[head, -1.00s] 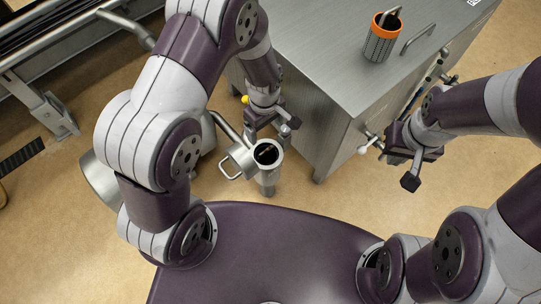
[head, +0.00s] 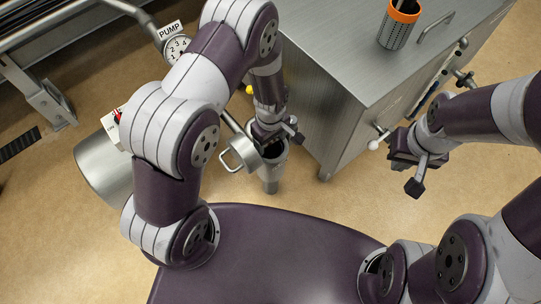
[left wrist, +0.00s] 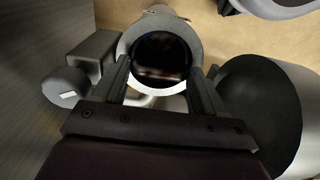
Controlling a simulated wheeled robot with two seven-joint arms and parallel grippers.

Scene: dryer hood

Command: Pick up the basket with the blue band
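No basket with a blue band can be made out. A steel cylinder (head: 272,172) with a side handle stands upright in front of my base; its dark open top also shows in the left wrist view (left wrist: 160,57), and what is inside is too dark to tell. My left gripper (head: 276,137) is just above this opening. In the left wrist view its two fingers are apart, one at each side of the opening, with nothing seen held. A perforated basket with an orange band (head: 398,27) stands on the steel cabinet. My right gripper (head: 416,172) is beside the cabinet; its finger gap is unclear.
The steel cabinet (head: 335,60) stands right of my left gripper, with handles and knobs on its side. A large metal drum (head: 103,165) lies left of the cylinder, partly behind my left arm. A pump dial (head: 178,48) is at the upper left. Floor between cylinder and cabinet is clear.

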